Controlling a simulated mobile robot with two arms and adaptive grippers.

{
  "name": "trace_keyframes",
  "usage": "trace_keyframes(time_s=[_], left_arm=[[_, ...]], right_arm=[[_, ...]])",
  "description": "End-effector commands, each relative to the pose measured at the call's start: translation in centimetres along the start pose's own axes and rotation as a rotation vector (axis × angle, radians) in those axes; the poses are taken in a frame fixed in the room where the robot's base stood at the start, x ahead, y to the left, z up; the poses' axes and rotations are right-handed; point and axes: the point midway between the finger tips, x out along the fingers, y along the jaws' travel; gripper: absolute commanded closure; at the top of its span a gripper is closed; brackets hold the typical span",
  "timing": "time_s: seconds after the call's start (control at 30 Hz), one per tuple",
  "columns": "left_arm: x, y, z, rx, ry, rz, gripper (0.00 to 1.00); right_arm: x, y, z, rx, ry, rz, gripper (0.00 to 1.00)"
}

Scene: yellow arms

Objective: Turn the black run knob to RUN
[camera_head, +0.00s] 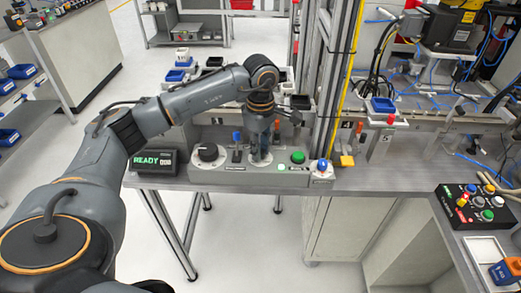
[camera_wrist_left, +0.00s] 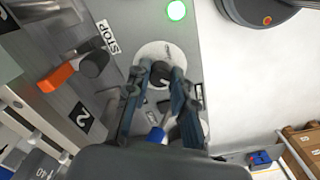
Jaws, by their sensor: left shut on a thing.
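A grey control panel (camera_head: 200,180) stands on the bench in the head view. My left gripper (camera_head: 260,152) points down over its middle, between a blue-tipped lever (camera_head: 237,138) and a green button (camera_head: 298,157). In the left wrist view my left gripper (camera_wrist_left: 161,76) is shut on a black knob (camera_wrist_left: 160,70), with one finger on each side of it. The knob sits on a pale round plate (camera_wrist_left: 150,52). The fingers cover much of the knob, so I cannot tell where it points. My right gripper is not in view.
A large black dial (camera_head: 208,152) and a display reading READY (camera_head: 153,160) are left of the lever. A blue knob (camera_head: 322,165) is at the panel's right end. In the wrist view are a lit green light (camera_wrist_left: 176,11) and a STOP label (camera_wrist_left: 108,36).

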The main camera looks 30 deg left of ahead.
Motion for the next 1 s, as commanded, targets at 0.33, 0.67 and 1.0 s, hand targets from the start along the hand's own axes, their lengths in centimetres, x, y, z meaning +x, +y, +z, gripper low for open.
trace_keyframes(time_s=[0.33,0.67,1.0], left_arm=[[-0.09,0.04,0.06,0.014,-0.001,0.002,1.0],[-0.07,0.03,0.05,0.013,-0.001,0.002,0.53],[-1.03,0.1,0.03,0.012,0.0,0.004,0.53]], right_arm=[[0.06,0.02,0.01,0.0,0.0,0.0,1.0],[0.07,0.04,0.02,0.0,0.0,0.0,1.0],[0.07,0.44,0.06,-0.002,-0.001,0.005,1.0]])
